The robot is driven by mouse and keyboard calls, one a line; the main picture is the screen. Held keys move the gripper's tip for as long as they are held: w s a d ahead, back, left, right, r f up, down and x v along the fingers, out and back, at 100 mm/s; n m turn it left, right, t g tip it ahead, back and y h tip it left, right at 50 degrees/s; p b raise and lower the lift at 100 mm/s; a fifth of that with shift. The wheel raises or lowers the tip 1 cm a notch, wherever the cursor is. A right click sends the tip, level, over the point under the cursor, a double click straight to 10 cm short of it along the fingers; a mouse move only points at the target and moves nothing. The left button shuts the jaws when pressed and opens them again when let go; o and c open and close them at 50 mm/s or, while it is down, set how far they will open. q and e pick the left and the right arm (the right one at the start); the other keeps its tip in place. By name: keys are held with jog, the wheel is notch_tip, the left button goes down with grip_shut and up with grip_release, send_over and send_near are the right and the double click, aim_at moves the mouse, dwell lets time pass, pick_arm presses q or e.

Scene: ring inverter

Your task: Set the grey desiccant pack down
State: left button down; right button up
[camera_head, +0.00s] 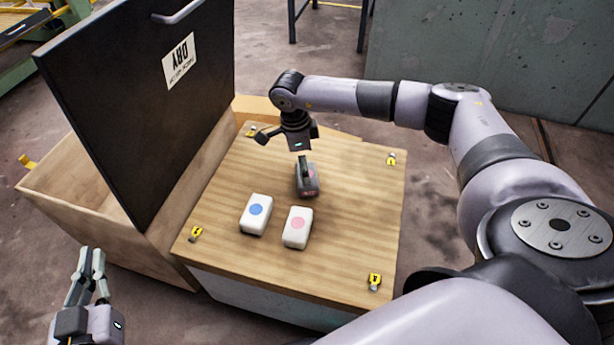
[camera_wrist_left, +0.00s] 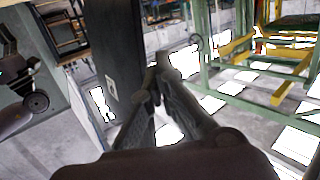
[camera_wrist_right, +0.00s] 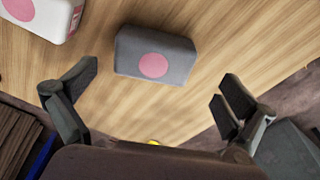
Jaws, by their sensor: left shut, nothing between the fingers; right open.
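The grey desiccant pack (camera_head: 313,186) with a pink dot lies on the wooden tabletop (camera_head: 345,215), behind the white packs. It also shows in the right wrist view (camera_wrist_right: 185,48), resting on the wood. My right gripper (camera_head: 305,168) is directly over it and hides part of it in the head view. In the right wrist view its fingers (camera_wrist_right: 155,95) are spread wide, with the pack between and beyond them and no contact visible. My left gripper (camera_head: 91,262) is shut and empty at the lower left, away from the table; its fingers meet in the left wrist view (camera_wrist_left: 158,85).
A white pack with a blue dot (camera_head: 257,226) and one with a pink dot (camera_head: 297,238) stand in front. A wooden box (camera_head: 75,200) with a raised black lid (camera_head: 130,110) is at left. Yellow tags mark the tabletop corners. The tabletop's right side is clear.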

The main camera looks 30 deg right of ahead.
aim_at(313, 191)
jog(key=f+b, duration=0.1)
jog(key=f, duration=0.1)
jog(key=s+f, duration=0.1)
jog(key=f, duration=0.1)
jog(key=shift+d+f+b, duration=0.2)
jog(key=shift+f+b, duration=0.15)
jog(key=shift+f, duration=0.2)
pick_arm(q)
notch_tip(313, 191, up, 8)
jog(key=d+t+h, duration=0.1)
jog(key=t, duration=0.4)
jog(key=shift+s, duration=0.15)
pick_arm(e)
jog(key=shift+c, duration=0.4)
jog(key=c, duration=1.3)
jog(key=shift+c, duration=0.2)
jog(key=shift+r, duration=0.15)
